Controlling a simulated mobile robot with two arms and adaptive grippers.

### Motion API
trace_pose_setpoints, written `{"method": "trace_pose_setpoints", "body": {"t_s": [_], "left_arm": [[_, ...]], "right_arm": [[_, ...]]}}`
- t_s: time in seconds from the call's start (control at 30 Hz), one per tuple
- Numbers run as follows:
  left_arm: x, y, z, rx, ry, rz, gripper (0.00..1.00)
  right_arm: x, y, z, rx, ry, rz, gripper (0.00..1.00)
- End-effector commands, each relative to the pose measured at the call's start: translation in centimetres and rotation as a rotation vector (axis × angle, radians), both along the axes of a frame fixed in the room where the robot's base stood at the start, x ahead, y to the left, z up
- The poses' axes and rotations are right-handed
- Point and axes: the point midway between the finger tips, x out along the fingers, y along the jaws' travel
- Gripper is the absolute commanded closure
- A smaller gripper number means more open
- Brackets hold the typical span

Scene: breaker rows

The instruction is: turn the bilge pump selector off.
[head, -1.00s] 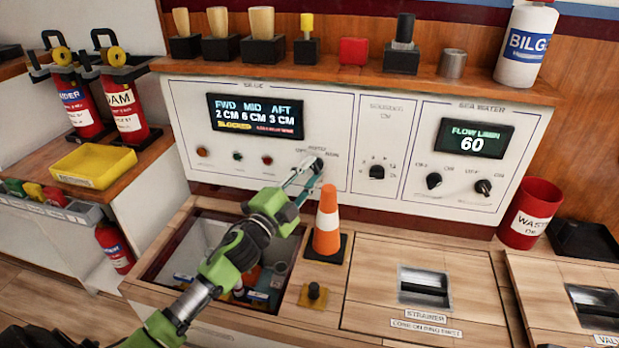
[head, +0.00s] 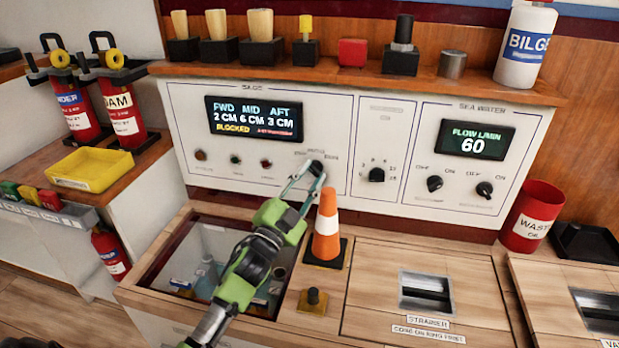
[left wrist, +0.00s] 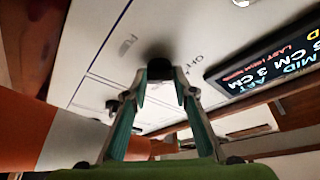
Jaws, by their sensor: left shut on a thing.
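The bilge pump selector, a small dark knob (head: 316,168), sits at the lower right of the left section of the white panel, below and right of the display. My left gripper (head: 308,177) is shut on it, its thin fingers reaching up from below. In the left wrist view the dark knob (left wrist: 160,68) lies between the two fingertips of the left gripper (left wrist: 160,80). The fingers partly cover it, and I cannot tell which label it points to. The right gripper is not in view.
The display (head: 254,118) reads FWD 2, MID 6, AFT 3 CM and BLOCKED. An orange cone (head: 327,226) stands just right of my left arm. An open hatch (head: 215,235) is below. Other knobs sit right, including a middle one (head: 376,175).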

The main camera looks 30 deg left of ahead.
Motion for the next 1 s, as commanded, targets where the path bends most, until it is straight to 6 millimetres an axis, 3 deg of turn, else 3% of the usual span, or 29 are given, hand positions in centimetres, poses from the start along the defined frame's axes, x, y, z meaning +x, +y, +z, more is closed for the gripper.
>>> {"method": "trace_pose_setpoints", "body": {"t_s": [0.17, 0.2, 0.23, 0.27, 0.67, 0.77, 1.0], "left_arm": [[0.0, -0.1, -0.1, -0.005, 0.002, -0.002, 0.96], [0.0, -0.1, -0.1, -0.005, 0.002, -0.002, 0.67], [0.0, -0.1, -0.1, -0.005, 0.002, -0.002, 0.59], [0.0, -0.1, -0.1, -0.004, 0.002, -0.002, 0.58], [-0.4, 0.0, -0.2, -0.002, 0.001, -0.001, 0.58], [-1.4, 0.0, -0.6, -0.002, 0.004, -0.001, 0.58], [-5.9, 0.1, -1.9, -0.005, 0.005, -0.001, 0.58]], "right_arm": [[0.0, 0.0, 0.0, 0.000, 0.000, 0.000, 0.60], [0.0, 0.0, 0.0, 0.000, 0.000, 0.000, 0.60], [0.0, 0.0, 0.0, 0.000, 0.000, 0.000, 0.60], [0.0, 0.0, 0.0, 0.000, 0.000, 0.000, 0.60], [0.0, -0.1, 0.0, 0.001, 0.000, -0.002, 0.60], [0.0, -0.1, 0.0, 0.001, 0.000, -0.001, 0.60], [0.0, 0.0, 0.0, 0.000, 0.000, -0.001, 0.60]]}}
